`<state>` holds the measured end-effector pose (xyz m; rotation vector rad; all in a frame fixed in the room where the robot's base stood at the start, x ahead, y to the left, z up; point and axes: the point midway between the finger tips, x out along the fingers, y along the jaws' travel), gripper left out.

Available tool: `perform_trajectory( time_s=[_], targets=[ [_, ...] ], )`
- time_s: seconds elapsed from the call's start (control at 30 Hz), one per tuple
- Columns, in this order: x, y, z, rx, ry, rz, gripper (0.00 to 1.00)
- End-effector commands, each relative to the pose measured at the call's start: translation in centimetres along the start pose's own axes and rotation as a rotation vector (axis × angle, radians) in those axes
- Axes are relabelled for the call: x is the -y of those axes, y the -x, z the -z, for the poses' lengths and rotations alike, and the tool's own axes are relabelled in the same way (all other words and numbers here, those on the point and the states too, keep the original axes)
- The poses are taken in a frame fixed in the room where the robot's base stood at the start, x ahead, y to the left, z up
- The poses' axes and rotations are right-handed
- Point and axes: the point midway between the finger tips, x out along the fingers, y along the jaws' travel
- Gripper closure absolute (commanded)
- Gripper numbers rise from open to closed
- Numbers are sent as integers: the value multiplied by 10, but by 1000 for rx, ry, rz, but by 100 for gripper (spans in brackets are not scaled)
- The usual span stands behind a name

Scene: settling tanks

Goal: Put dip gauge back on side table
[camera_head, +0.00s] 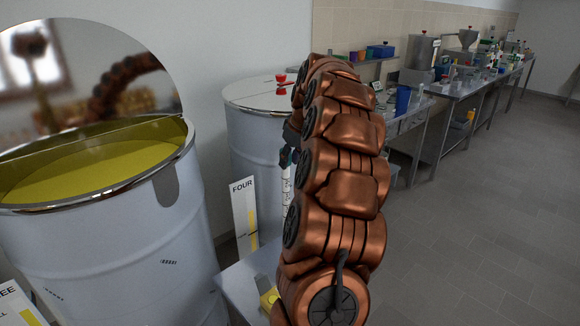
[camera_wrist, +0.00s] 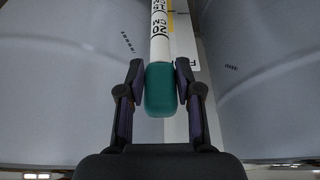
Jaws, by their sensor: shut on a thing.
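The dip gauge is a white rod with black markings and a green grip (camera_wrist: 160,88). In the wrist view my gripper (camera_wrist: 159,72) has its two dark fingers on either side of the green grip, shut on it. In the head view the marked white rod of the gauge (camera_head: 286,184) hangs about upright below my gripper (camera_head: 287,150), partly hidden by my copper-coloured arm. It is in front of the rear tank. A small pale table (camera_head: 238,283), seemingly the side table, shows at the bottom centre, with a yellow object (camera_head: 268,297) on it. My arm hides its right part.
An open tank (camera_head: 110,250) of yellow liquid, its lid raised, stands at left. A closed tank (camera_head: 240,135) with a red fitting (camera_head: 282,84) on its lid stands behind. A "FOUR" sign (camera_head: 244,216) is beside it. Cluttered benches (camera_head: 455,90) line the back; floor at right is clear.

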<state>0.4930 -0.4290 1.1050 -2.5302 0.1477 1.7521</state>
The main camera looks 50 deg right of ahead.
Motion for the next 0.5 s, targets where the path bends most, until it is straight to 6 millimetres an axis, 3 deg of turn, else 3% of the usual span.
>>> perform_trajectory(
  time_s=[0.33, 0.5],
  targets=[
    [1, -24, -10, 4, 0, 4, 100],
    [1, -27, -11, 2, 1, 1, 100]
  ],
)
